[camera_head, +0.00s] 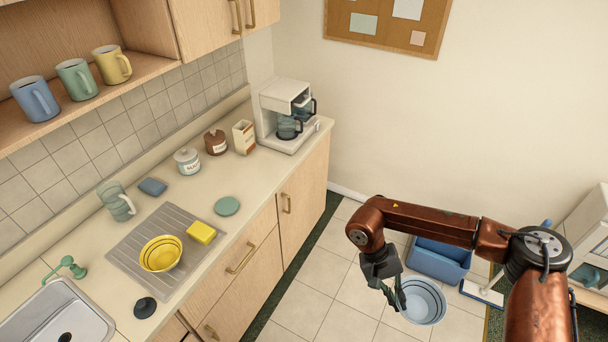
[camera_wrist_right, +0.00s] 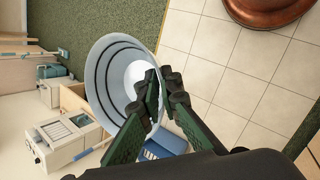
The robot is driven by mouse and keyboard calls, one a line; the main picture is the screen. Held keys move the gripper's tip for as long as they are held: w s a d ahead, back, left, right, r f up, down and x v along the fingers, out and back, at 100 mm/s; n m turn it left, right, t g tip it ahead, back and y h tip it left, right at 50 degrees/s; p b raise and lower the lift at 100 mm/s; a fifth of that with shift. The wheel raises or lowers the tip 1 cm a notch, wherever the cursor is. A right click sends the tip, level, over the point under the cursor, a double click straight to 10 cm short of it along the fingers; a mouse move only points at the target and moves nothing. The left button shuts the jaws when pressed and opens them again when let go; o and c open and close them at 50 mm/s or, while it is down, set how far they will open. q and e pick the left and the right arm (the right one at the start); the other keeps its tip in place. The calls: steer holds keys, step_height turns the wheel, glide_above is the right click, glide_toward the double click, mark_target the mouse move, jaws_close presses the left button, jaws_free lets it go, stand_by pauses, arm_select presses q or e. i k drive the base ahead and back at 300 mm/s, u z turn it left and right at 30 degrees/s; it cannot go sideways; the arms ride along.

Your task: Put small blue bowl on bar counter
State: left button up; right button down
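The small blue bowl (camera_head: 426,304) shows at the lower right in the head view, above the tiled floor. It is pale blue with darker rings inside. In the right wrist view the bowl (camera_wrist_right: 112,82) opens toward the camera. My right gripper (camera_head: 396,300) is shut on the bowl's rim, with one finger inside and one outside; its fingers also show in the wrist view (camera_wrist_right: 164,86). The bar counter (camera_head: 250,205) runs along the left wall in the head view, away from the gripper and bowl. My left gripper is not in view.
On the counter are a yellow bowl (camera_head: 161,254), a yellow sponge (camera_head: 201,233), a green disc (camera_head: 227,206), canisters, a glass mug (camera_head: 117,201), a coffee maker (camera_head: 287,115) and a sink (camera_head: 57,318). A blue bin (camera_head: 437,262) stands on the floor. Clear counter lies near the green disc.

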mark_target(248, 177)
steer(key=z, duration=0.7)
steer(key=i, duration=2.05)
steer(key=u, duration=2.95)
steer(key=i, duration=0.5)
steer(key=z, duration=0.1)
